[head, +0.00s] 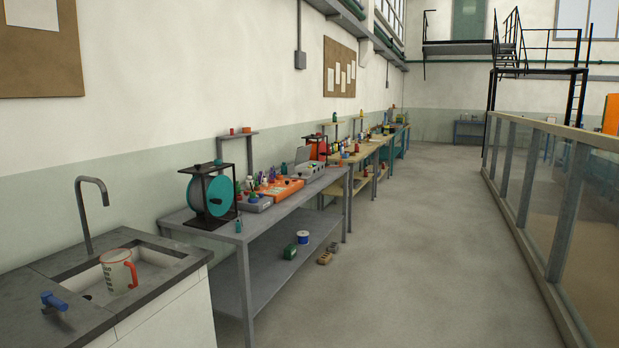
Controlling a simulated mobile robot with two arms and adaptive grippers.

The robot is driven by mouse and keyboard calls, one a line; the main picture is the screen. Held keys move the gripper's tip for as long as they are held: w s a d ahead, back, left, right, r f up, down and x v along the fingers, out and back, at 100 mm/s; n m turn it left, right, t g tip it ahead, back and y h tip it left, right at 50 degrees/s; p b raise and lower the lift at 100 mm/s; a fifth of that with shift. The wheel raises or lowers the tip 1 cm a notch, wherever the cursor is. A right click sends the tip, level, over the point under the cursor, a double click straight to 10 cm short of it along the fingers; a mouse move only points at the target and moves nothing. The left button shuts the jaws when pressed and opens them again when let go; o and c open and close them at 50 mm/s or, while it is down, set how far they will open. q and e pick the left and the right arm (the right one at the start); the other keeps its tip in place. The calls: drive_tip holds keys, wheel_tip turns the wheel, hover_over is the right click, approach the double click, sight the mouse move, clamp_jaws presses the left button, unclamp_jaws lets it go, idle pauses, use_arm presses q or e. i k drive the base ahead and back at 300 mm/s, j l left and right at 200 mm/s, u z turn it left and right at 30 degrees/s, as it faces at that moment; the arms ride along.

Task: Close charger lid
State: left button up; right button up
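A small grey box (309,171) with a raised panel like an open lid (303,155) stands at the far end of the nearest grey workbench (290,205). It may be the charger, but it is too small and far off to be sure. It is well ahead of me, beside the left wall. Neither of my grippers shows in the head view.
A sink counter (50,290) with a mug (119,271) is close at left. A teal reel (207,194) and an orange case (281,189) stand on the bench. A glass-panelled flume (540,190) runs along the right. The floor aisle (400,240) between is clear.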

sight(303, 153)
drive_tip(key=i+l+z, duration=0.25)
drive_tip(key=i, duration=0.25)
drive_tip(key=i+z, duration=0.25)
drive_tip(key=i, duration=0.3)
drive_tip(key=i+z, duration=0.1)
drive_tip(key=i, duration=1.75)
